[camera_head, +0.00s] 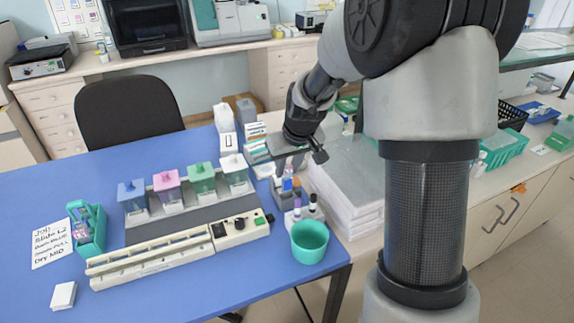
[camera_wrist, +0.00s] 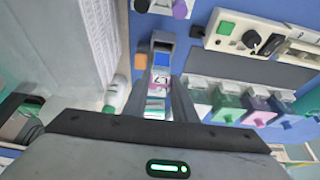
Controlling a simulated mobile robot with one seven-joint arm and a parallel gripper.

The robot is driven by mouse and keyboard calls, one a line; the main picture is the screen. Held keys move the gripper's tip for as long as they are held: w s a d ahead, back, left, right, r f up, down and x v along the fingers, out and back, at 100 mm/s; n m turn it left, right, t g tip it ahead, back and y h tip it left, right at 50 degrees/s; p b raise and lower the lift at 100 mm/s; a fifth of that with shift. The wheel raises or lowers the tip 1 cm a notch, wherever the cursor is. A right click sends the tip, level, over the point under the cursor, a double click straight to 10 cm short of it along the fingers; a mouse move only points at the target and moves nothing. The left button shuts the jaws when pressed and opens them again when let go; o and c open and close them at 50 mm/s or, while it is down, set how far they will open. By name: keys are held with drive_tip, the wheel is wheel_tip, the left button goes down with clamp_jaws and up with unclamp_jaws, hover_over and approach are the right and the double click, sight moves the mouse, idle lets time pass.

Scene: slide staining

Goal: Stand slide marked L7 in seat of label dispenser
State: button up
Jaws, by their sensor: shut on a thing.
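My gripper (camera_wrist: 160,95) is shut on a glass slide (camera_wrist: 157,82). A dark mark that looks like a 7 shows on the slide between the fingers; I cannot read the whole mark. In the head view my gripper (camera_head: 290,163) points down above a small grey device (camera_head: 284,196), which appears to be the label dispenser. In the wrist view this dispenser (camera_wrist: 163,46), with a blue patch, lies just beyond the fingertips. I cannot tell whether the slide touches it; its seat is largely hidden by the fingers.
A paper stack (camera_head: 345,200) is close on the right.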

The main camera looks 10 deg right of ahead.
sight(288, 182)
drive_tip(key=shift+f+b, duration=1.7)
drive_tip(key=shift+f, duration=0.9)
drive_tip(key=shift+f, duration=0.3)
drive_tip(key=o, duration=1.1)
drive_tip(key=p+v, duration=0.1)
drive_tip(key=v, duration=1.6)
drive_tip(key=shift+r, duration=0.25)
